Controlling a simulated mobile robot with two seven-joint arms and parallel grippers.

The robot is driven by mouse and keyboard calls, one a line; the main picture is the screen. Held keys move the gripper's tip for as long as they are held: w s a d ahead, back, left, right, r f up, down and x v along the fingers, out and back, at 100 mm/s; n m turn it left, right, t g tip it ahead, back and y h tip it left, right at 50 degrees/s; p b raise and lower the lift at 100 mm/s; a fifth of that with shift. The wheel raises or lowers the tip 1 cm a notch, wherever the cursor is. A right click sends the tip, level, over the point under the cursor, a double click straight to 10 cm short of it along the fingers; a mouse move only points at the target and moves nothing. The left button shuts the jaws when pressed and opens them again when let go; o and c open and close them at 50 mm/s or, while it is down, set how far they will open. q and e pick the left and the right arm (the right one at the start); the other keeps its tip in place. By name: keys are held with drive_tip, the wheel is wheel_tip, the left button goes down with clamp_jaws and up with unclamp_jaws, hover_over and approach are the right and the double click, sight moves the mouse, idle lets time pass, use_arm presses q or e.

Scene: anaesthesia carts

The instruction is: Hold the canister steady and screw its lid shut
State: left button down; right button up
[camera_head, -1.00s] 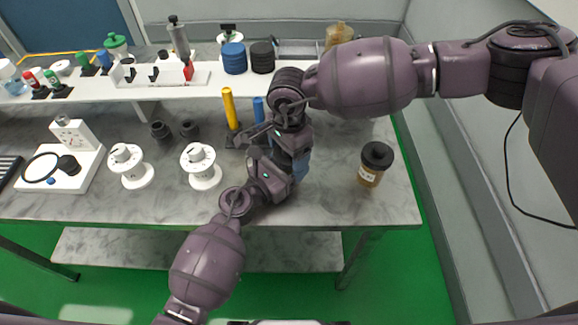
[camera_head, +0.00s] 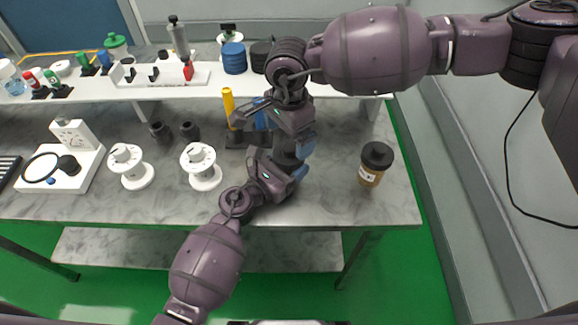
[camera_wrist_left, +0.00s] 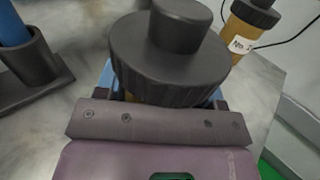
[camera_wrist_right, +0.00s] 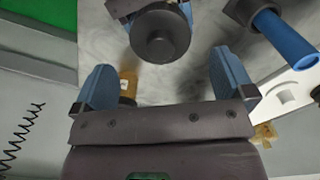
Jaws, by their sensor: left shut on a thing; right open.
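My left gripper (camera_head: 291,175) is shut on a canister standing near the table's middle. Its wide black lid (camera_wrist_left: 172,55), with a round knob on top, covers most of it in the left wrist view. Only a sliver of amber body (camera_wrist_left: 131,97) shows below the lid. The lid sits on the canister; how tightly I cannot tell. My right gripper (camera_wrist_right: 166,85) is open and empty above the canister. In the right wrist view, the lid (camera_wrist_right: 160,42) lies beyond the blue fingers, apart from them. In the head view my grippers largely hide the canister.
A second amber canister with a black lid (camera_head: 376,156) stands to the right. A yellow cylinder (camera_head: 228,103) and a blue cylinder (camera_wrist_right: 285,38) stand in dark holders behind. White spools (camera_head: 201,165) stand to the left. A raised white shelf (camera_head: 90,92) runs along the back.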

wheel_tip(320, 180, up, 6)
drive_tip(key=shift+r, duration=0.25)
use_arm(q)
drive_tip(key=shift+c, duration=0.8)
unclamp_jaws()
drive_tip(key=v, duration=1.1)
drive_tip(key=shift+r+b, duration=0.1)
drive_tip(key=shift+b, duration=0.3)
use_arm(e)
drive_tip(key=shift+f, duration=0.6)
